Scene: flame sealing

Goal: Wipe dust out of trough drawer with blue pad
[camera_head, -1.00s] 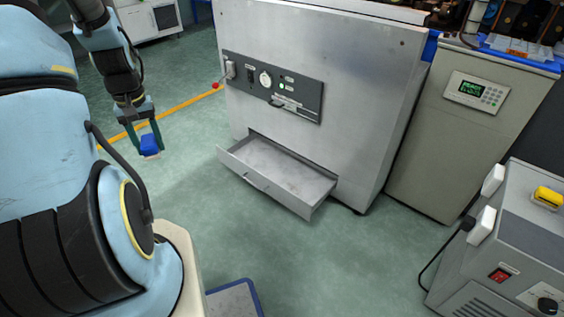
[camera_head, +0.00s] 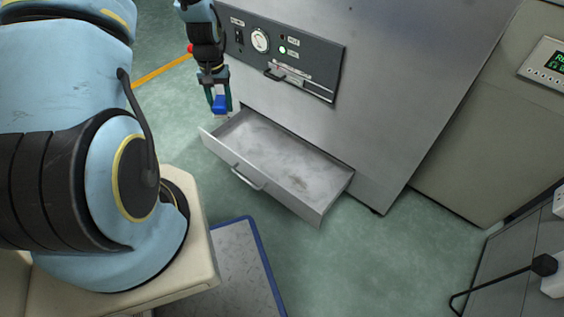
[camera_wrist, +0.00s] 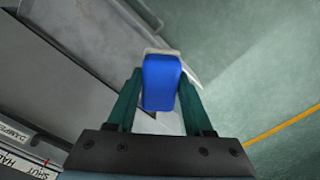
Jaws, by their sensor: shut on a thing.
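The blue pad (camera_head: 220,104) is between the fingers of my gripper (camera_head: 217,95), which is shut on it. In the wrist view the blue pad (camera_wrist: 161,82) shows close up between the green fingers of my gripper (camera_wrist: 159,98). The trough drawer (camera_head: 236,167) is pulled out from the base of the grey metal cabinet, its handle toward the front. Dark dust (camera_head: 299,182) marks its floor, mostly toward the right part. My gripper is above the drawer's far left corner, and the pad appears apart from the drawer floor.
The cabinet (camera_head: 400,90) with its control panel (camera_head: 285,58) rises behind the drawer. A blue-edged grey mat or tray (camera_head: 236,262) lies on the floor in front. A black lever (camera_head: 505,283) juts in at right. The green floor between is clear.

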